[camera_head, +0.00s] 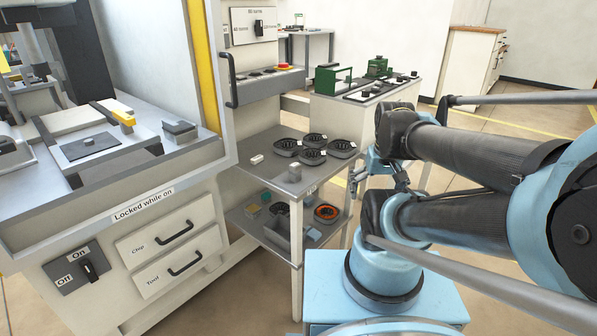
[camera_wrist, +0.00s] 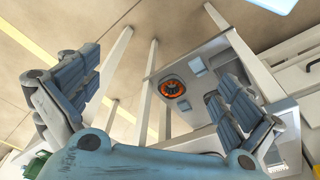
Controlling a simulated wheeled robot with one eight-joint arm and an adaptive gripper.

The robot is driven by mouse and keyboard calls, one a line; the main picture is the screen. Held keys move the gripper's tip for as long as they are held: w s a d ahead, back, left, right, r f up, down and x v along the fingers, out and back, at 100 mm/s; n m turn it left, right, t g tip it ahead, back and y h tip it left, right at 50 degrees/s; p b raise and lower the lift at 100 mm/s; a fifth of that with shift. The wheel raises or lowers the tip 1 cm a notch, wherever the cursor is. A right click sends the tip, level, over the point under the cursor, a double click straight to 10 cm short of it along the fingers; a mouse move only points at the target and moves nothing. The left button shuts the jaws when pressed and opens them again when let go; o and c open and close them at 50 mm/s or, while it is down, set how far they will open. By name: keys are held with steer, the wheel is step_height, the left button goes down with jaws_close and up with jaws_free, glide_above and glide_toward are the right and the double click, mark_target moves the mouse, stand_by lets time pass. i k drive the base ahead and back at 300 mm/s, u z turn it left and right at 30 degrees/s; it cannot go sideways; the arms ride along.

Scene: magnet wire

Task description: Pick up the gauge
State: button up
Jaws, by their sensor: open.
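I cannot tell for certain which object is the gauge. My gripper (camera_head: 380,182) hangs to the right of the small two-level stand, apart from it. In the wrist view my gripper (camera_wrist: 160,68) has its two fingers spread wide with nothing between them touching. Between the fingers, farther off, an orange-and-black ring (camera_wrist: 173,88) lies on the stand's lower shelf. The same ring shows in the head view (camera_head: 327,212), near a small blue-grey piece (camera_head: 314,234).
The stand's top (camera_head: 262,178) holds several dark round holders (camera_head: 314,139), a white block (camera_head: 257,159) and a grey block (camera_head: 267,173). Its legs and top edge bound the lower shelf. A grey machine (camera_head: 100,190) stands left. A bench with green fixtures (camera_head: 333,81) stands behind.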

mark_target(295, 168)
steer(key=z, duration=0.8)
steer(key=k, duration=2.3)
steer(key=u, duration=0.75)
steer(key=i, duration=1.05)
